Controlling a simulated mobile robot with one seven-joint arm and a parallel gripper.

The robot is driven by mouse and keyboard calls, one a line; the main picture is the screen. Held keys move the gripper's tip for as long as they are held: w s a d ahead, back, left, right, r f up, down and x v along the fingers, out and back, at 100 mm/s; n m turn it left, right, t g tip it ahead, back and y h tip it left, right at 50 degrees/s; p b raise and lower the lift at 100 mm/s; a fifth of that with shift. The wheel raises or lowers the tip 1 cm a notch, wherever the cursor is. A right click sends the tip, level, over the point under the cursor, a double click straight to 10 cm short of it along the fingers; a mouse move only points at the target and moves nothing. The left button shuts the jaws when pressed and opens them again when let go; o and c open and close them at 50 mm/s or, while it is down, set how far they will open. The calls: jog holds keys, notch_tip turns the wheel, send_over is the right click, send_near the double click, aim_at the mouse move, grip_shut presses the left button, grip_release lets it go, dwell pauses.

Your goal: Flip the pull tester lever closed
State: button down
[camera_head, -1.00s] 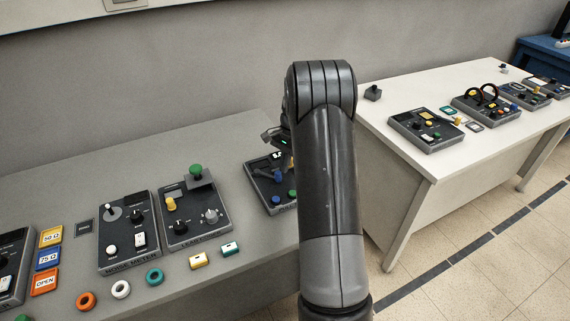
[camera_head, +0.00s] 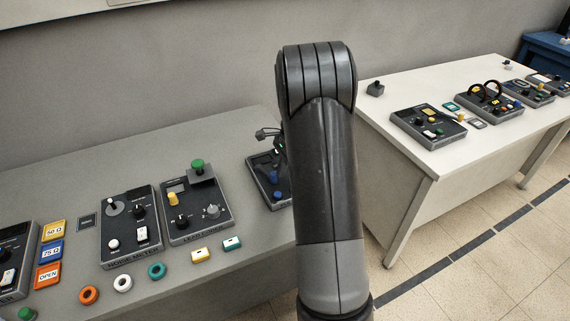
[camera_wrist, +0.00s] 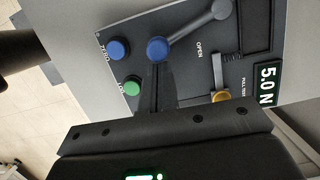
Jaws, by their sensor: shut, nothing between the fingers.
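The pull tester (camera_head: 256,172) is a dark panel at the right end of the near table, partly hidden by my arm in the head view. In the wrist view its panel (camera_wrist: 185,75) shows a lever (camera_wrist: 190,29), a grey bar with a blue round end and a grey round end. The blue end lies near the fingertips, and the word OPEN is printed beside the bar. My gripper (camera_wrist: 157,68) is shut and empty, its tips close to the blue end; I cannot tell whether they touch. In the head view the fingertips are hidden.
The tester also carries a blue button (camera_wrist: 117,49), a green button (camera_wrist: 131,87), a yellow-tipped slider (camera_wrist: 221,96) and a display (camera_wrist: 267,86) reading 5.0 N. Another white table (camera_head: 405,170) stands right.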

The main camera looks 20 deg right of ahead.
jog(key=a+m, duration=0.1)
jog(key=s+a+m+t, duration=0.1)
jog(key=a+m, duration=0.1)
jog(key=shift+s+m, duration=0.1)
jog(key=shift+m, duration=0.2)
jog(key=shift+s+a+m, duration=0.1)
jog(key=shift+a+m, duration=0.55)
jog(key=shift+m, duration=0.25)
jog(key=shift+a, duration=0.5)
jog(key=s+d, duration=0.2)
jog(key=d, duration=0.1)
jog(key=v, duration=1)
jog(key=shift+s, duration=0.3)
